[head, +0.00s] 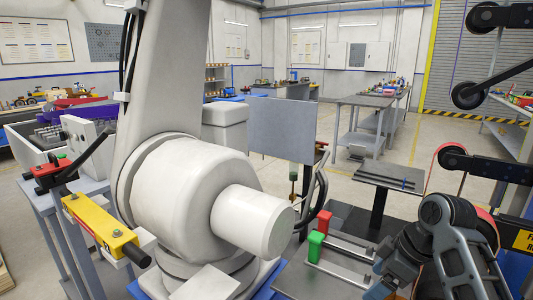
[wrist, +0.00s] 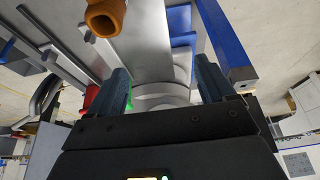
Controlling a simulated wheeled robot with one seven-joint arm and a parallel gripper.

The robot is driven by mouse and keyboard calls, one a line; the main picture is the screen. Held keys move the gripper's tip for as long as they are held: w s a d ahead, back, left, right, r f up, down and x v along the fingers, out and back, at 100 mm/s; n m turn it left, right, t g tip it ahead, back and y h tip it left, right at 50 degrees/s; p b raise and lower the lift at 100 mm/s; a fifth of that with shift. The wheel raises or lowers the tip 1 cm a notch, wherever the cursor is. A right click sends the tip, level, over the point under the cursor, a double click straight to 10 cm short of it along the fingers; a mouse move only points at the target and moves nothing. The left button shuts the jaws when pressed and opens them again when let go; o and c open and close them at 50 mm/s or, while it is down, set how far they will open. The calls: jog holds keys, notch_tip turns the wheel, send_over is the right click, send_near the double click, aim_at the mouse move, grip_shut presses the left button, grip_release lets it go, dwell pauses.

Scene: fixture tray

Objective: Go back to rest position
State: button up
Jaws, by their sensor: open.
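My gripper (wrist: 161,64) is in the wrist view, with its two dark ribbed fingers spread apart and nothing held between them. Behind the gap is a pale round surface. A green piece (wrist: 92,97) and a red piece (wrist: 70,107) show partly behind the left finger. In the head view, a dark jointed arm (head: 455,235) fills the lower right; I cannot make out the fingertips there.
A large white machine arm (head: 185,190) stands in the middle of the head view. To its right, a red block (head: 324,221) and a green block (head: 315,246) sit by metal rails on a dark table. An orange knobbed part (wrist: 105,17) is at the wrist view's top.

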jog(key=s+a+f+m+t, duration=0.2)
jog(key=s+a+f+m, duration=0.15)
jog(key=s+f, duration=0.3)
jog(key=s+a+f+m+t, duration=0.2)
jog(key=s+a+f, duration=0.2)
jog(key=s+f, duration=0.25)
jog(key=s+f+m+t+h, duration=0.2)
jog(key=s+m+t, duration=0.1)
jog(key=s, duration=1)
jog(key=s+d+r+m+t, duration=0.1)
jog(key=s+d+r+t, duration=0.1)
jog(key=s+r, duration=0.7)
jog(key=s+d+r+m+t+h, duration=0.1)
jog(key=s+d+r+t, duration=0.2)
jog(key=s+r, duration=0.7)
jog(key=shift+s+m+t+h, duration=0.3)
jog(key=shift+s+m, duration=0.05)
jog(key=shift+s, duration=0.15)
